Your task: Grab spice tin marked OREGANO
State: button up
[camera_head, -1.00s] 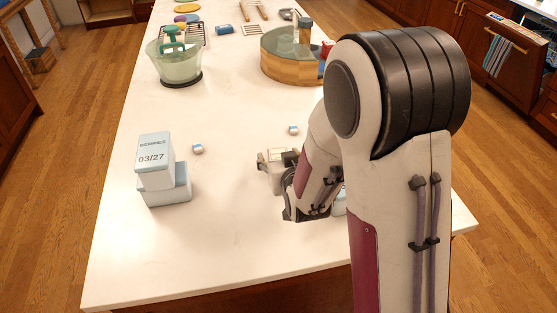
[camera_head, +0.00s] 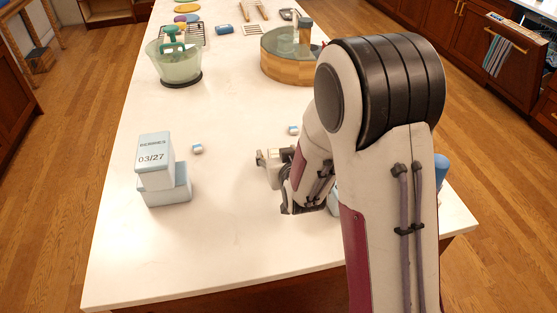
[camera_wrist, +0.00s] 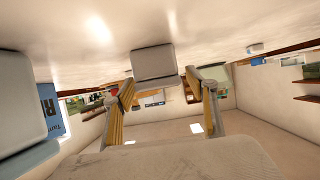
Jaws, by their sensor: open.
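No tin with a readable OREGANO label shows in either view. In the head view, a small pale tin with blue (camera_head: 197,148) lies left of my gripper (camera_head: 268,166), and another (camera_head: 293,130) lies just beyond it. Their markings are too small to read. In the wrist view, which looks upside down, my gripper (camera_wrist: 159,82) has its two fingers apart. A pale grey block (camera_wrist: 155,64) shows between and beyond the fingertips, its label not visible. I cannot tell whether it is a tin. Nothing is held.
A box marked BERRIES 03/27 (camera_head: 155,160) is stacked on another box (camera_head: 170,191) at left. A pale container with a blue label (camera_wrist: 45,105) is close at left in the wrist view. A blue item (camera_head: 441,168) shows behind my arm. The counter's front left is clear.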

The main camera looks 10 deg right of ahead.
aim_at(276, 150)
jog(key=shift+d+x, duration=0.2)
jog(key=shift+x, duration=2.1)
jog(key=c, duration=1.3)
